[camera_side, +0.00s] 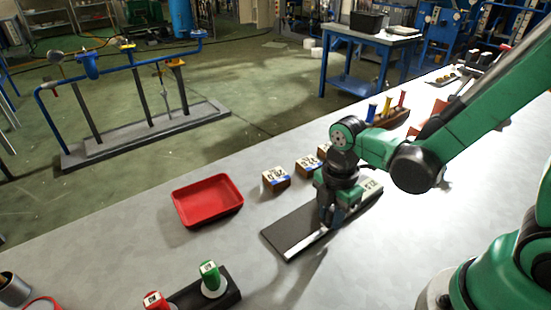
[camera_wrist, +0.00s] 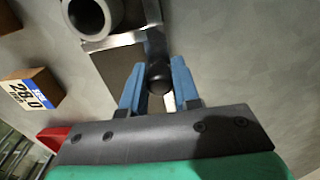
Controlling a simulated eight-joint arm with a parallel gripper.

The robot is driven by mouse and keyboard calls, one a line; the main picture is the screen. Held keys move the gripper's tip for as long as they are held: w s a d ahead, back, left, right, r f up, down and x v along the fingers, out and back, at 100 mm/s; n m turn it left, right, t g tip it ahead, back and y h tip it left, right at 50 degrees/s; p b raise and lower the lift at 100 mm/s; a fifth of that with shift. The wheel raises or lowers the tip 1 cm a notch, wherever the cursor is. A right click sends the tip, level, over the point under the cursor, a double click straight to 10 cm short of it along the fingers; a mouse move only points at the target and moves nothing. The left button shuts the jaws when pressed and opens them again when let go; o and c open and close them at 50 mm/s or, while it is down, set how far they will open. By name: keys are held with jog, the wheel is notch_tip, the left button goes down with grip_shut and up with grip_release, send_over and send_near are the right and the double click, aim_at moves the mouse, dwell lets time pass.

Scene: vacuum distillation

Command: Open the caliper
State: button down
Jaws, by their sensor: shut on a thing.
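The caliper (camera_side: 306,243) lies on a dark flat board (camera_side: 283,229) on the bench, its bright metal bar reaching toward the front edge of the board. My gripper (camera_side: 329,222) is low over the board, pointing down, and hides part of the caliper. In the wrist view my gripper (camera_wrist: 158,88) has its two blue fingers shut on a dark round knob (camera_wrist: 158,74), which appears to belong to the caliper. Metal caliper parts (camera_wrist: 118,41) show beyond the fingers. A grey ring-shaped piece (camera_wrist: 111,17) is beside them; I cannot tell whether it touches the caliper.
Small brown blocks with labels (camera_side: 276,178) stand behind the board. A red tray (camera_side: 207,200) lies to the left. Green-capped (camera_side: 211,277) and red-capped (camera_side: 155,300) items stand at the front. Bench between tray and board is clear.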

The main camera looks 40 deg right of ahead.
jog(key=shift+a, duration=1.2)
dwell(0.3)
jog(key=c, duration=0.6)
grip_release()
jog(key=shift+c, duration=0.2)
notch_tip(320, 180, up, 7)
dwell(0.4)
